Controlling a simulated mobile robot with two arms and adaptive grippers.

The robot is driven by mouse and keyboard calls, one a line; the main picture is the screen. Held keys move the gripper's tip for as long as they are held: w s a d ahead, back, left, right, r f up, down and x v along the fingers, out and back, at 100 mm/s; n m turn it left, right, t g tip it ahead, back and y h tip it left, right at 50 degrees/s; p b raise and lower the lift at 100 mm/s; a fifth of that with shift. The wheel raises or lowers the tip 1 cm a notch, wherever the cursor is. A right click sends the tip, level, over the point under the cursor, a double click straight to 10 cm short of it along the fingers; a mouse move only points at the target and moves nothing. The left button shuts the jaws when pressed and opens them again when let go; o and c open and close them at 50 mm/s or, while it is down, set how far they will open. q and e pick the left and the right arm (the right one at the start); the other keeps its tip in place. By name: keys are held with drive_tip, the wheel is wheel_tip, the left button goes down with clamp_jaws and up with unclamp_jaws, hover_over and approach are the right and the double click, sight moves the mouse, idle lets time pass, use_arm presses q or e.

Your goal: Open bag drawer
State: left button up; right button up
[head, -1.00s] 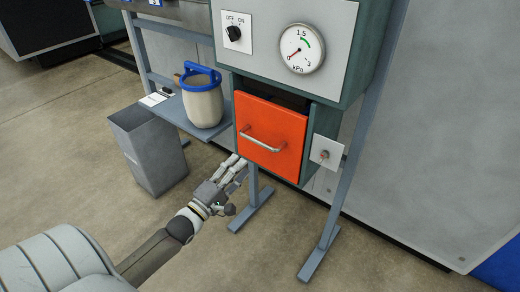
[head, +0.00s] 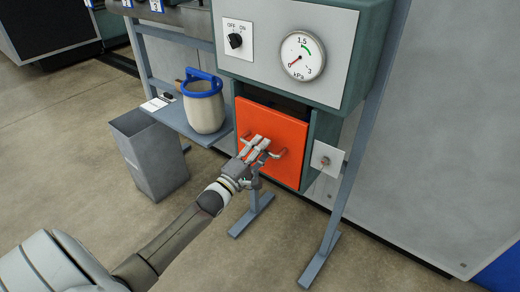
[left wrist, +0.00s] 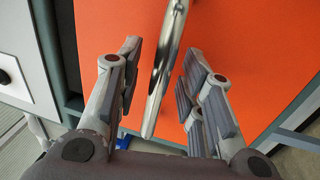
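The bag drawer has an orange front (head: 285,128) with a metal bar handle (head: 278,154), set in a green housing below the gauge panel. My left gripper (head: 262,143) is at the drawer front, over the handle. In the left wrist view the handle (left wrist: 165,70) stands between the two fingers of my left gripper (left wrist: 155,90). The fingers are open, with a gap on both sides of the bar. The orange front (left wrist: 250,40) fills most of that view. My right gripper is not seen.
A beige container with a blue rim and handle (head: 204,103) stands on a small shelf left of the drawer. A grey bin (head: 150,150) is on the floor below. A plate with a knob (head: 326,159) is right of the drawer. Frame legs (head: 322,255) stand below.

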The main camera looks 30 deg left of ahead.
use_arm(q)
drive_tip(key=shift+c, duration=0.3)
clamp_jaws()
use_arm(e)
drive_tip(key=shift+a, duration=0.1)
use_arm(q)
drive_tip(key=shift+s, duration=0.1)
